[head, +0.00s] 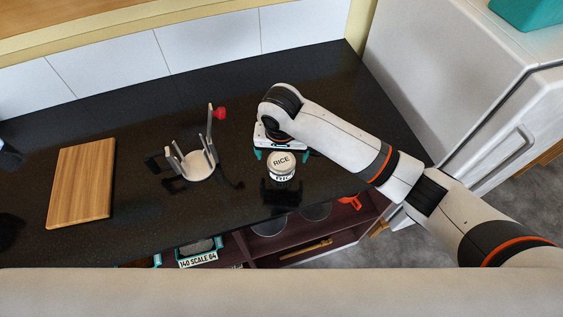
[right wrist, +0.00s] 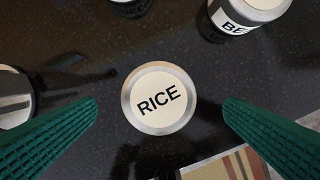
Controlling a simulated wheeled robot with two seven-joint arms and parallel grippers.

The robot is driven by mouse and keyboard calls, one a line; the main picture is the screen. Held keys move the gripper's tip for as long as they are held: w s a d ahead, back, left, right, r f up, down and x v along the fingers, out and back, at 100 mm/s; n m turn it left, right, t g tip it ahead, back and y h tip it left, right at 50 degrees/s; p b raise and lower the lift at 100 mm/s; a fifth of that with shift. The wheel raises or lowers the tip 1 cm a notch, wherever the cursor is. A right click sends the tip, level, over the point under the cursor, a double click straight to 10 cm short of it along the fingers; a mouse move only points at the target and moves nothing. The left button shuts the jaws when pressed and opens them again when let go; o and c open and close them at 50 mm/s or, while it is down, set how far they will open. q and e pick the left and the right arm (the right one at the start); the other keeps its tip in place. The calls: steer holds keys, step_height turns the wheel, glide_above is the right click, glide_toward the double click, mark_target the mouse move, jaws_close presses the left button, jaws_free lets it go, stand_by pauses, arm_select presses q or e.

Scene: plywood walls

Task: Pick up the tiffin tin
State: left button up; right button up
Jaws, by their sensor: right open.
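A round tin with a pale lid marked RICE (head: 281,162) stands upright on the dark counter. It is the tin that best fits the tiffin tin, though no label says so. My right gripper (head: 281,154) is over it, its teal fingers apart on either side. In the right wrist view the RICE lid (right wrist: 158,98) lies between the green fingers, with clear gaps to both. The tin's side is hidden there by its lid.
The right wrist view shows another tin marked BE (right wrist: 238,14) and a metallic round object (right wrist: 14,92). In the head view, a stand with upright prongs (head: 200,165) and a wooden board (head: 82,184) are to the left. A shelf (head: 330,230) is below the counter's front edge.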

mark_target(281, 161)
steer(key=f, duration=0.1)
steer(key=f+p, duration=0.1)
steer(key=f, duration=0.2)
steer(key=shift+w+f+p, duration=0.15)
steer(key=shift+w+p, duration=0.1)
steer(key=shift+p, duration=0.05)
steer(key=shift+w+f, duration=0.1)
steer(key=shift+f, duration=0.35)
steer(key=c, duration=1.2)
